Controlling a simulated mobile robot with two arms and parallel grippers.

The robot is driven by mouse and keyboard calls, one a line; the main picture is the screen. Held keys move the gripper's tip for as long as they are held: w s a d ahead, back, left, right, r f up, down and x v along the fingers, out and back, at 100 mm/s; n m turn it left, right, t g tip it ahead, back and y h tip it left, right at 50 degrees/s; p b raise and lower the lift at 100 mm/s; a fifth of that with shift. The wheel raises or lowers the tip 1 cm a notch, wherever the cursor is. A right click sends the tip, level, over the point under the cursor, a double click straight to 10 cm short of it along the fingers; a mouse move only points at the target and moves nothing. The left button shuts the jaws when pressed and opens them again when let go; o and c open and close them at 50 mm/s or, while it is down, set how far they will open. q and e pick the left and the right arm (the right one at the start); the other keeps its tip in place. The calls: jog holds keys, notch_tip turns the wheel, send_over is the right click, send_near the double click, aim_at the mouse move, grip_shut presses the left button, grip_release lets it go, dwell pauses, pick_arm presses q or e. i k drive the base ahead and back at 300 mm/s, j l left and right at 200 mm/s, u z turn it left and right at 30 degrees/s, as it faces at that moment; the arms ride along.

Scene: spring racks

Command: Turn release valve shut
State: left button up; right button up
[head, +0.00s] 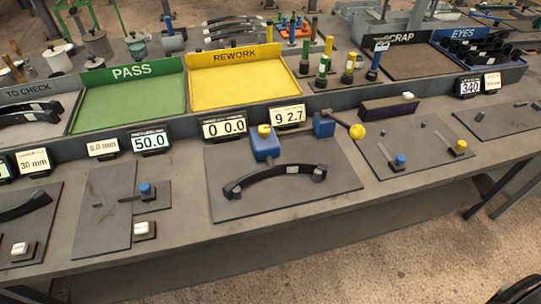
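No part carries a readable release valve label. A yellow ball knob (357,131) on a dark rod sticks out to the right from a small blue block (324,124). A larger blue block (265,143) stands to its left at the back of a dark plate (226,193). A curved dark leaf spring (275,178) lies on this plate. Which of these is the release valve, and whether it is open or shut, I cannot tell. Neither of my grippers shows in the head view.
Behind are a green PASS tray (130,105) and a yellow REWORK tray (240,85). Blue knobs (145,188) and (400,160) sit on side plates. The bench's front strip is clear.

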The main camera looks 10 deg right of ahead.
aim_at(264, 130)
jog(key=j+z, duration=0.2)
jog(key=z, duration=0.15)
jog(key=j+z, duration=0.2)
jog(key=z, duration=0.15)
jog(key=k+j+z, duration=0.1)
jog(key=z, duration=0.25)
